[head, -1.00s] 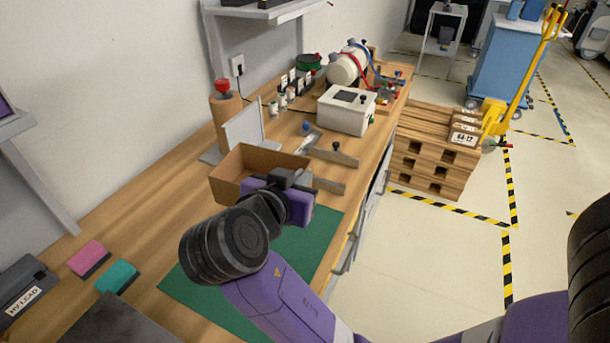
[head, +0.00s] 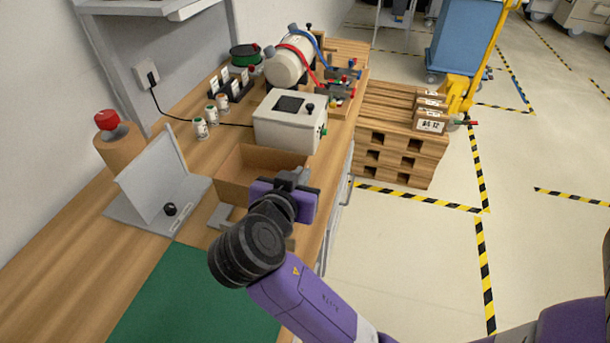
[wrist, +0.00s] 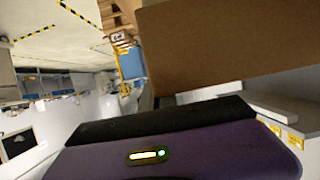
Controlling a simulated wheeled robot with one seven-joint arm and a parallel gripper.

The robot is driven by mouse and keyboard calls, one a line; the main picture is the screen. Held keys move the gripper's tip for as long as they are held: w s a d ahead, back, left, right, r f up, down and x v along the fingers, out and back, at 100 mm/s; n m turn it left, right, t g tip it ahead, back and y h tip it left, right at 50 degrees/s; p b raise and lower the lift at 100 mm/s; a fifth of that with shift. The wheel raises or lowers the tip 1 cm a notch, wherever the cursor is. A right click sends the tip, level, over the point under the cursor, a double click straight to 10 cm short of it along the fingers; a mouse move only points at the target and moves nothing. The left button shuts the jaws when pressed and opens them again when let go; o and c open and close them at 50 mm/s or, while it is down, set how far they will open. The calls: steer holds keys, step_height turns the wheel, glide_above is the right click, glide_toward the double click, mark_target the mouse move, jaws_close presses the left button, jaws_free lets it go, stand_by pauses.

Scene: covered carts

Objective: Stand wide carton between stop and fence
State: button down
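The wide carton (head: 232,188), a brown open-topped box, is in my gripper (head: 289,180) above the right part of the bench. In the wrist view the carton (wrist: 235,40) fills the upper right, close against my dark gripper front. The fingertips are largely hidden. An upright grey plate (head: 152,178) on a flat base with a black knob stands left of the carton. Low grey metal pieces (head: 221,215) show below the carton, partly covered by my gripper. I cannot tell which grey part is the stop and which the fence. The carton's underside and its contact below are hidden.
A white control box (head: 288,125) stands just behind the carton, with a white cylinder (head: 287,66) beyond it. A red-topped brown post (head: 115,140) stands behind the plate. The green mat (head: 195,300) is clear. Stacked pallets (head: 398,135) stand right of the bench.

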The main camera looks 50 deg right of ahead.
stand_by(0.4)
steer(key=shift+f+b, duration=3.7)
steer(key=shift+f, duration=0.9)
steer(key=shift+f, duration=0.35)
steer(key=c, duration=1.6)
jaws_free()
steer(key=shift+o, duration=0.2)
steer(key=shift+a, duration=0.15)
steer(key=v, duration=0.7)
steer(key=shift+s+a+r+b, duration=0.15)
steer(key=shift+a+b, duration=0.1)
steer(key=shift+b, duration=0.15)
